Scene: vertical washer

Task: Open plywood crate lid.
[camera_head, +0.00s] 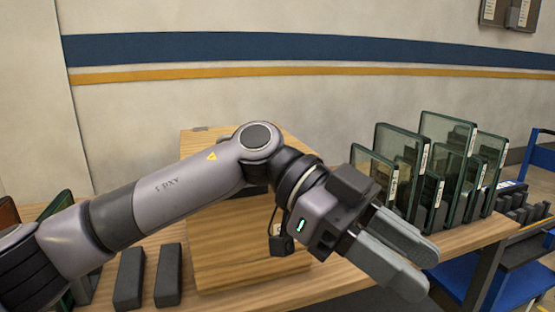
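The plywood crate (225,245) stands on the wooden table behind my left arm, left of the picture's middle. A light wood panel (198,146) shows above the arm at the crate's upper part. My arm hides much of the crate, so I cannot tell how the lid sits. My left gripper (420,270) is right of the crate, in front of it, pointing right and down. Its two grey fingers are apart, with nothing seen between them. My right gripper is not in view.
Several glass panels (445,150) stand upright at the table's right. Two dark blocks (168,275) stand left of the crate. More framed panels (62,205) are at the far left. A blue cart (520,285) is at the right. The table's front edge (470,238) runs below the glass.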

